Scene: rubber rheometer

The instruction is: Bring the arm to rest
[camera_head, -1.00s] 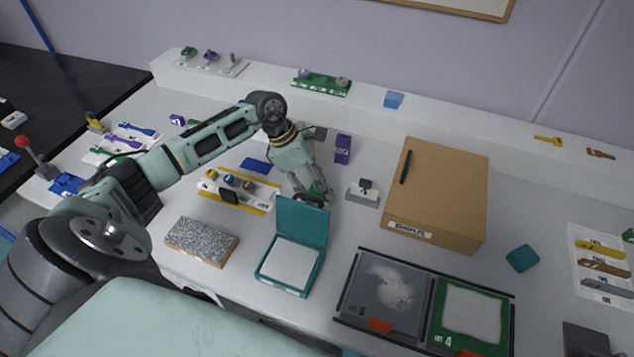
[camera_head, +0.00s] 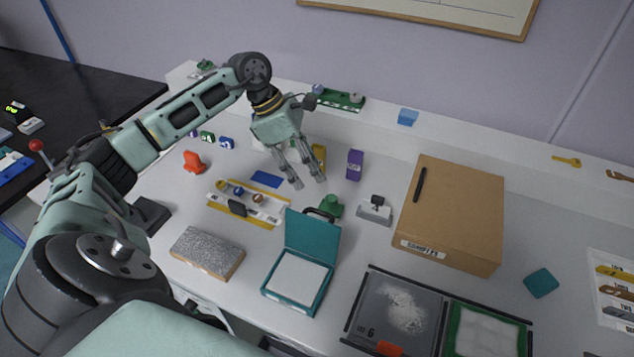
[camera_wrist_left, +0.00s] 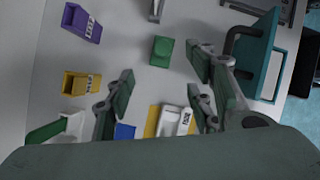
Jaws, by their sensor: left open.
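My left arm comes in from the left in the head view, with its left gripper (camera_head: 309,183) over the middle of the white table. The gripper is open and empty, its fingers pointing down and apart. A small green object (camera_head: 331,206) stands on the table just beyond the fingertips, behind the teal case (camera_head: 298,280). In the left wrist view the green object (camera_wrist_left: 162,50) lies between the lines of the spread fingers, clear of them. My right gripper is not in view.
A purple box (camera_head: 355,165) and a yellow box (camera_head: 318,155) stand near the gripper. A cardboard box (camera_head: 455,215) is at the right. A yellow-edged tray (camera_head: 262,220), a grey speckled block (camera_head: 207,253) and a red-knobbed lever (camera_head: 37,146) lie left. A raised shelf runs along the wall.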

